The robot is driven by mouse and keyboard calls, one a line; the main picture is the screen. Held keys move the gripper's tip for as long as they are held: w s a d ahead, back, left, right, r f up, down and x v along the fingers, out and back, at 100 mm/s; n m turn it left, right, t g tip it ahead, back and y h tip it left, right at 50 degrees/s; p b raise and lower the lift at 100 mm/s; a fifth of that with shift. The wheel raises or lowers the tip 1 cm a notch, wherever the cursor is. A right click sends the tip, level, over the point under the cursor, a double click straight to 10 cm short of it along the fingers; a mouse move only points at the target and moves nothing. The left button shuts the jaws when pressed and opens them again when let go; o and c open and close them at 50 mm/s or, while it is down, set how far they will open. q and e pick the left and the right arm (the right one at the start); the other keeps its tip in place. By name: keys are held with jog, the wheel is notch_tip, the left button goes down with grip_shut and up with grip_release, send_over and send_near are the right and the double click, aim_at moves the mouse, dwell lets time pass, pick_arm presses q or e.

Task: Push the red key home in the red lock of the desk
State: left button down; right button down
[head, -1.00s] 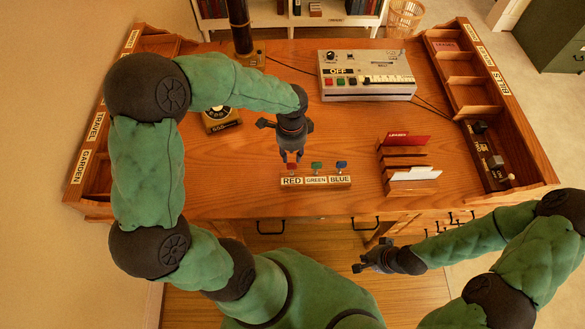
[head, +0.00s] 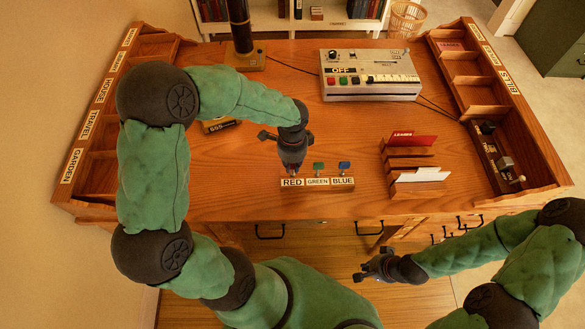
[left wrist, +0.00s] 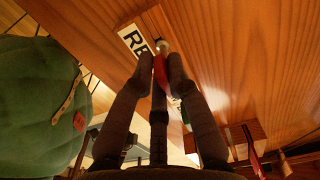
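The lock block (head: 317,187) stands near the front edge of the desk with labels RED, GREEN and BLUE. My left gripper (head: 291,168) points down over the RED end and hides most of the red key there. In the left wrist view its two fingers (left wrist: 160,62) converge on the red key (left wrist: 160,69), one on each side, and look shut on it. A pale metal part shows just past the fingertips, by the RED label. How deep the key sits is hidden. My right gripper (head: 368,267) hangs empty and open in front of the desk.
The green key (head: 318,167) and blue key (head: 344,167) stand close to the right of my left gripper. A letter rack (head: 408,165) is further right, a grey switch box (head: 370,75) behind. Pigeonhole shelves line both desk sides.

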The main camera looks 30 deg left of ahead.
aim_at(293, 165)
pick_arm(q)
jog(key=shift+r, duration=0.1)
dwell(0.3)
jog(key=shift+r+p, duration=1.8)
jog(key=shift+r, duration=0.15)
jog(key=shift+r, duration=0.1)
notch_tip(293, 165, up, 8)
jog(key=p, duration=0.6)
jog(key=shift+p, duration=0.3)
jog(key=shift+f, duration=0.2)
